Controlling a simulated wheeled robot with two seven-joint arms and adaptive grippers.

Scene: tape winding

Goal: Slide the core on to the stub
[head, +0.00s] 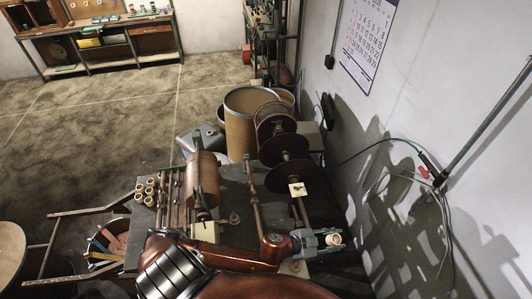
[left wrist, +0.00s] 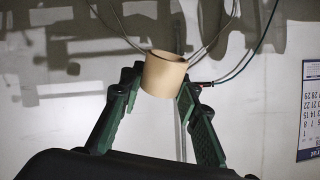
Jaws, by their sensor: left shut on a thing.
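My left gripper (head: 318,241) is at the lower right of the machine table, its arm coming up from the bottom. It is shut on a short tan core (head: 334,239). In the left wrist view the core (left wrist: 163,75) sits between the two green fingertips, its upper part standing clear above them. The core is apart from the winding machine and near the table's right end. The machine has shafts with brown discs (head: 291,179) and a wide copper-brown roll (head: 203,180). I cannot make out for certain which shaft end is the stub. My right gripper is not in view.
Several spare cores (head: 146,190) stand at the left of the dark machine table (head: 237,202). A large tan drum (head: 240,132) stands behind it. The wall (head: 405,130) with cables and a red-handled valve (head: 424,172) is close on the right.

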